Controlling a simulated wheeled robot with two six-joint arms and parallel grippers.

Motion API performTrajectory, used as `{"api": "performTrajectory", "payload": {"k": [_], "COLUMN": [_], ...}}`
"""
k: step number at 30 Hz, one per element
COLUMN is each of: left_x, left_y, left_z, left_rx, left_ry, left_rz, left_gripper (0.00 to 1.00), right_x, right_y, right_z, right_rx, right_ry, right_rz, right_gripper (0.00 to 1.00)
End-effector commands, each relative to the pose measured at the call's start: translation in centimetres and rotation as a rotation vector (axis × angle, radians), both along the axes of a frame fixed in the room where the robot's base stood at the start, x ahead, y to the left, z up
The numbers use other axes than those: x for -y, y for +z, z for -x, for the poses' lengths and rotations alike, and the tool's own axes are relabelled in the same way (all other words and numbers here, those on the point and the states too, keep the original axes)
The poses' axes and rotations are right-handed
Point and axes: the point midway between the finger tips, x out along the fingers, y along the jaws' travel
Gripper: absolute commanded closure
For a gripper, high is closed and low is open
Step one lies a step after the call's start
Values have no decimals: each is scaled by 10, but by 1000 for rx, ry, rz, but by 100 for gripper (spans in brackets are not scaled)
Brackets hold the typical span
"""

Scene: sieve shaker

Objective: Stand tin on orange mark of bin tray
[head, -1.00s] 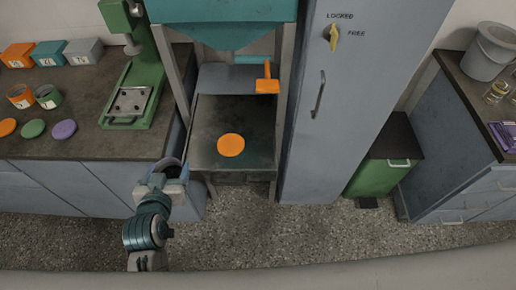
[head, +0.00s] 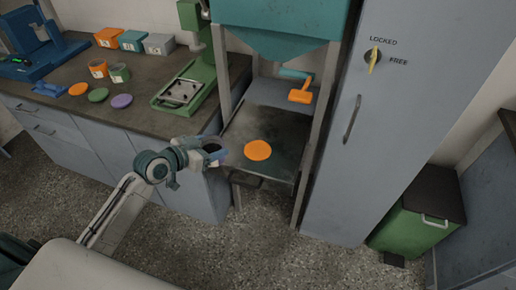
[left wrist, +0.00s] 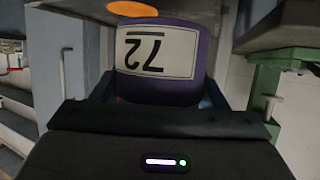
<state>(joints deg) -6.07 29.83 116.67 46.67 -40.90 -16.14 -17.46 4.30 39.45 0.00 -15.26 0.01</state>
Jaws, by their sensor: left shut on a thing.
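A purple tin (left wrist: 160,93) with a white label reading 72, upside down in the left wrist view, is between the jaws of my left gripper (head: 207,155). In the head view the tin's dark round opening (head: 212,146) shows at the gripper's end. The orange mark (head: 257,150) is a flat disc on the dark bin tray (head: 245,122), under the teal hopper. The gripper and tin are just left of the mark, at the tray's left edge. The mark also shows behind the tin in the left wrist view (left wrist: 132,8). My right gripper is out of view.
Frame posts (head: 310,130) flank the tray, and an orange-ended handle (head: 300,96) is behind it. A grey cabinet (head: 400,120) stands close on the right. The left bench holds a green stand (head: 185,92), small tins and coloured discs. The tray around the mark is clear.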

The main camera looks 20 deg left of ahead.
Motion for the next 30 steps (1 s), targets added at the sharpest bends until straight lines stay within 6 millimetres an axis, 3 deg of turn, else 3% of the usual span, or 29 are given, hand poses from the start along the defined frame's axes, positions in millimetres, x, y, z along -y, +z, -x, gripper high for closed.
{"api": "performTrajectory", "payload": {"k": [9,21,27,30], "left_x": [38,99,109,109], "left_y": [-1,-9,-16,-29], "left_z": [-38,-102,-112,-112], "left_rx": [1,0,-2,-5], "left_ry": [0,0,-1,0], "left_rz": [10,5,2,1], "left_gripper": [58,58,58,58], "right_x": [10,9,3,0], "right_y": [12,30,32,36], "right_z": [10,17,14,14], "right_rx": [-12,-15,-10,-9], "right_ry": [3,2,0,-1], "right_rz": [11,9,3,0], "right_gripper": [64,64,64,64]}}
